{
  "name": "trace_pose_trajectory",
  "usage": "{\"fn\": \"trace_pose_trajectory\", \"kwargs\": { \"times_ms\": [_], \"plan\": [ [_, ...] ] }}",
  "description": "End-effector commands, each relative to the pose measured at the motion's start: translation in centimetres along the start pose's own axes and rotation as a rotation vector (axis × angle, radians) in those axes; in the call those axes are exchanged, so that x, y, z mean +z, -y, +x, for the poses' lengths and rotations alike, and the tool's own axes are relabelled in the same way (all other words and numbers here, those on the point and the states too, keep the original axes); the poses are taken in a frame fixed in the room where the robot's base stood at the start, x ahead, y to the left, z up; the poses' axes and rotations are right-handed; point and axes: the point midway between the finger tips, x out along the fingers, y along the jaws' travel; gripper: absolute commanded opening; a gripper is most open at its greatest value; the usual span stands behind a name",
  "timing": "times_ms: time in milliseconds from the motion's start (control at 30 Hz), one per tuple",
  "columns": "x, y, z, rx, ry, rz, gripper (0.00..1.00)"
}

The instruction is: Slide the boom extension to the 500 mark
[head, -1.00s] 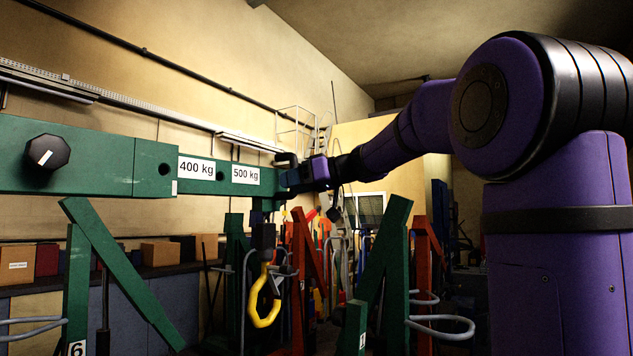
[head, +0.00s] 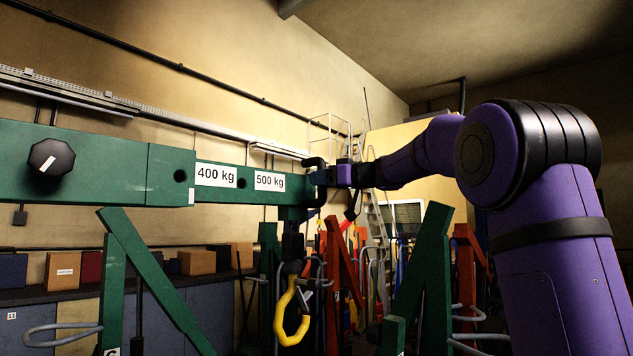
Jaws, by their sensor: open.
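The green boom extension (head: 243,190) sticks out of the thicker green boom sleeve (head: 110,165). It carries a "400 kg" label (head: 216,175) right beside the sleeve's edge and a "500 kg" label (head: 269,182) nearer the tip. A hole shows between the labels, and another in the sleeve. A black knob (head: 49,161) with a white line is on the sleeve. A yellow hook (head: 291,312) hangs below the extension's tip. My gripper (head: 318,182) is open at the tip, its dark fingers overlapping the end in view. Whether they touch it cannot be told.
Green stands (head: 432,260) and red-orange stands (head: 345,265) with grey hoops crowd the space below the boom. Boxes (head: 198,262) line a shelf along the left wall. A ladder (head: 377,222) stands behind. The space above the boom is clear.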

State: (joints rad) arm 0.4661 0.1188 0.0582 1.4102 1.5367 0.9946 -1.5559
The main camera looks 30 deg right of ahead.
Motion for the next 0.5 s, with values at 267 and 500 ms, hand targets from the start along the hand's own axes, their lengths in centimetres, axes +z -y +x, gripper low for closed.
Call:
{"fn": "trace_pose_trajectory", "kwargs": {
  "times_ms": [267,500],
  "plan": [
    [0.0,0.0,2.0,0.000,0.000,0.000,0.53],
    [0.0,0.0,2.1,0.000,0.000,0.001,0.53]
  ]
}}
